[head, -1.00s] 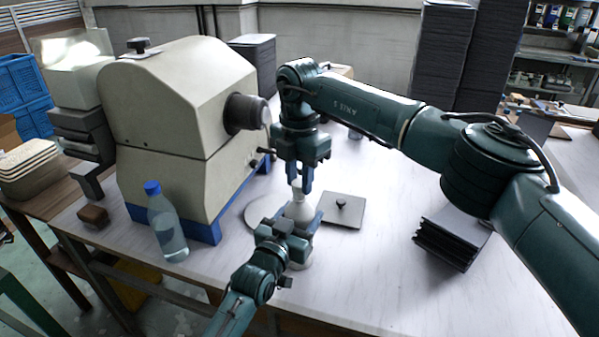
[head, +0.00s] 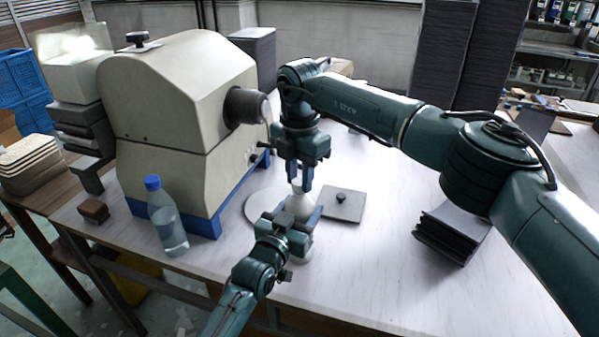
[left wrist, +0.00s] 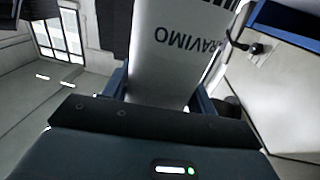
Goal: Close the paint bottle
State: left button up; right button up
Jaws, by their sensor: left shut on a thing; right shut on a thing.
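The white paint bottle (head: 299,205) stands upright near the front middle of the table. My left gripper (head: 304,217) is shut around its body from the front. In the left wrist view the bottle's white side (left wrist: 180,50), with upside-down dark lettering, fills the space between the fingers. My right gripper (head: 301,187) points down from above, its fingers shut at the narrow top of the bottle. The cap cannot be made out between those fingers, and I cannot tell how far it is seated.
A large beige machine (head: 170,150) stands left of the bottle. A clear water bottle with a blue cap (head: 168,222) is at the front left. A round grey disc (head: 256,205) and a square plate with a knob (head: 343,208) lie close by. Black panels (head: 448,236) are stacked at right.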

pick_arm(q)
grip_shut()
pick_arm(e)
jog(key=m, duration=0.3)
jog(key=shift+m, duration=0.4)
jog(key=m, duration=1.2)
jog(key=shift+m, duration=0.3)
jog(key=o, duration=1)
